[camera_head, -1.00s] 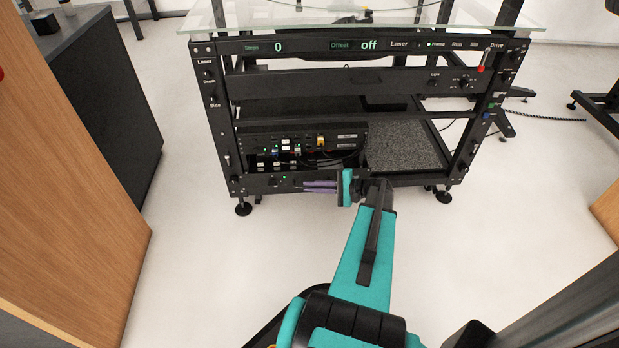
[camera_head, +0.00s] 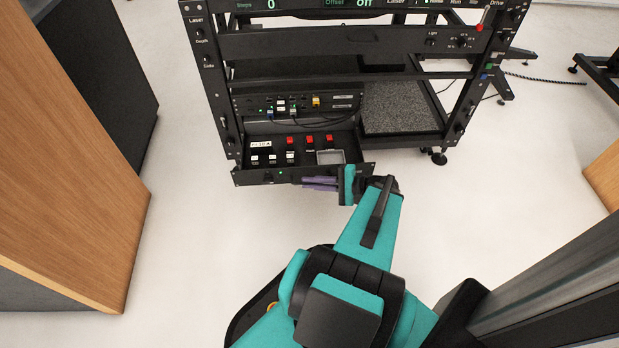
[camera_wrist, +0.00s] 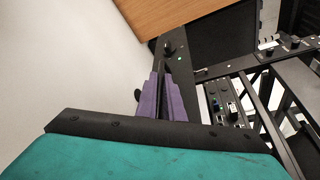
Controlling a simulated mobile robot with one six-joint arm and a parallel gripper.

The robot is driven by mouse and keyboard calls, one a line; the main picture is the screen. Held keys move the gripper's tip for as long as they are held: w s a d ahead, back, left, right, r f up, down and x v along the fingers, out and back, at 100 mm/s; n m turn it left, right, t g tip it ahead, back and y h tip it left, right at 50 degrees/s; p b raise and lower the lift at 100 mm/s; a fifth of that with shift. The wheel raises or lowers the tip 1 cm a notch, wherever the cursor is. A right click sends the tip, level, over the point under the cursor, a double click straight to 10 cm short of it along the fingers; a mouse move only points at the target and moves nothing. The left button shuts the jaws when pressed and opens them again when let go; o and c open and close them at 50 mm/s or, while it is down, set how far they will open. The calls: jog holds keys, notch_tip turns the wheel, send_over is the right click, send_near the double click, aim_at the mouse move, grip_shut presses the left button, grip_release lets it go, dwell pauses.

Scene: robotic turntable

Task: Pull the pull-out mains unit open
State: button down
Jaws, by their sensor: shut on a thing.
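The pull-out mains unit (camera_head: 262,167) is a black drawer low in the left part of the turntable rack. It stands partly out of the frame, and red switches and white sockets show inside it. My gripper (camera_head: 308,184) has purple fingers and reaches in from the right to the drawer's front panel. The fingers are shut on the front of the unit. In the wrist view the purple fingers (camera_wrist: 162,98) lie close together against the dark panel (camera_wrist: 176,55). The exact part they grip is hidden between them.
The rack frame (camera_head: 218,90) rises behind the drawer, with a control panel (camera_head: 298,103) just above it. A grey speckled slab (camera_head: 400,108) lies to the right. A wooden cabinet (camera_head: 75,180) stands at left. The white floor in front is clear.

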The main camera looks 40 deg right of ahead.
jog(key=shift+s+d, duration=0.1)
jog(key=c, duration=2.2)
grip_release()
